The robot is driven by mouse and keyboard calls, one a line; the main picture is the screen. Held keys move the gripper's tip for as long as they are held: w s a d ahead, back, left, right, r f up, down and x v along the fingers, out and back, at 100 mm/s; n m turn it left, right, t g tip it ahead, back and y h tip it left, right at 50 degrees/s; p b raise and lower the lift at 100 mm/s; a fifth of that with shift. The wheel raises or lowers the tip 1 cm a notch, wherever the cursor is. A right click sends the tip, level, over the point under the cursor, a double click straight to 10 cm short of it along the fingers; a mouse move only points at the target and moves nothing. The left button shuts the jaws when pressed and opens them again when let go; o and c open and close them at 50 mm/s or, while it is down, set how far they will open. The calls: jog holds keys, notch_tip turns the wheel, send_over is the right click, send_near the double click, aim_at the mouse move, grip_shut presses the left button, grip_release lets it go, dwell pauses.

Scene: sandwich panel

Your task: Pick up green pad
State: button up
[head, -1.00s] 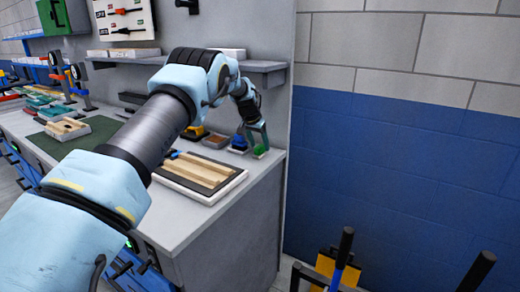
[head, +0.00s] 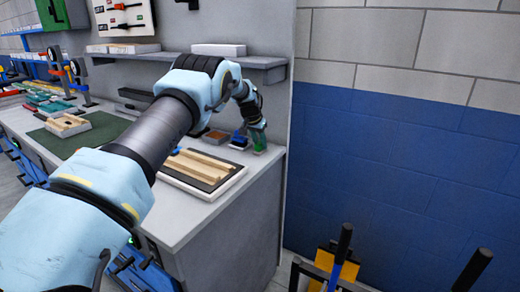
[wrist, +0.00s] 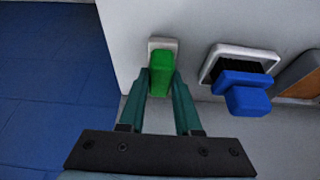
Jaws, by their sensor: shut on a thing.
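The green pad (wrist: 161,70) stands near the end of the bench, with a light grey base edge showing behind it in the wrist view. My gripper (wrist: 162,90) has its two fingers on either side of the pad's green block and is shut on it. In the head view the green pad (head: 259,149) shows below my gripper (head: 259,140) at the right end of the bench top. I cannot tell whether the pad still touches the bench.
A blue pad (wrist: 243,90) sits on a pale-rimmed dark tray (wrist: 212,66) just right of the green one. A framed tray with wooden strips (head: 208,165) lies in front on the bench. A shelf (head: 250,62) runs above. The bench's right edge is close.

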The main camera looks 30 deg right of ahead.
grip_shut()
